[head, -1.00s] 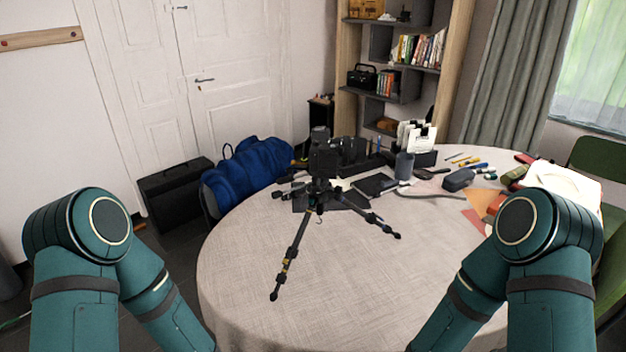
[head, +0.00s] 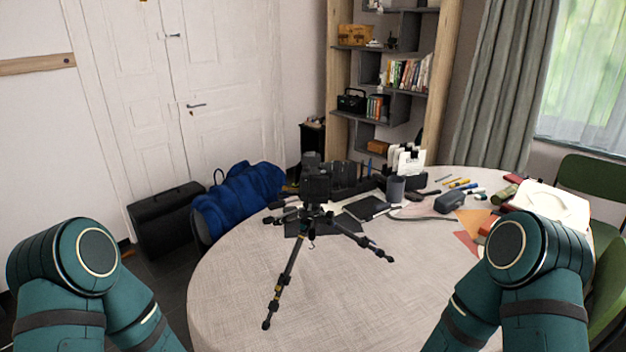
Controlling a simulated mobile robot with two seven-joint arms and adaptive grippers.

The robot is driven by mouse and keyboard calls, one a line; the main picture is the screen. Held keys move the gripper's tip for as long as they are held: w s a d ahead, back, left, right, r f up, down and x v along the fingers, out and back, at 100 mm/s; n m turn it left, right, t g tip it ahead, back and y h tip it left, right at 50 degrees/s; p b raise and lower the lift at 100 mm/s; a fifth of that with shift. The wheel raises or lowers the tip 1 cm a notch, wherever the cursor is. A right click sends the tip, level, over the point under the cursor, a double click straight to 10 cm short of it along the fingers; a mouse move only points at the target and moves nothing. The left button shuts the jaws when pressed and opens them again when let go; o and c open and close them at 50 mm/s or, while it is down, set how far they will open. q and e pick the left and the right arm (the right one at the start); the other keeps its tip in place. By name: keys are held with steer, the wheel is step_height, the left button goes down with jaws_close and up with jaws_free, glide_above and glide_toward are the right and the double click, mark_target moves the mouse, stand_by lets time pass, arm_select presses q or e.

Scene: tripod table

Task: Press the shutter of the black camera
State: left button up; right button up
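The black camera (head: 316,183) sits on top of a black tripod (head: 284,282) with spread legs, on the round table (head: 345,310) with a pale cloth. The camera's shutter button is too small to make out. My two teal arms come in at the lower left and lower right, with their elbows raised. Both grippers are outside the picture, and no part of my arms touches the camera or the tripod.
Behind the camera stand a dark desk organiser (head: 345,180) and a grey cup (head: 395,188). A dark case (head: 450,203), pens and papers lie at the right, near a white object (head: 550,207). The front tabletop is clear.

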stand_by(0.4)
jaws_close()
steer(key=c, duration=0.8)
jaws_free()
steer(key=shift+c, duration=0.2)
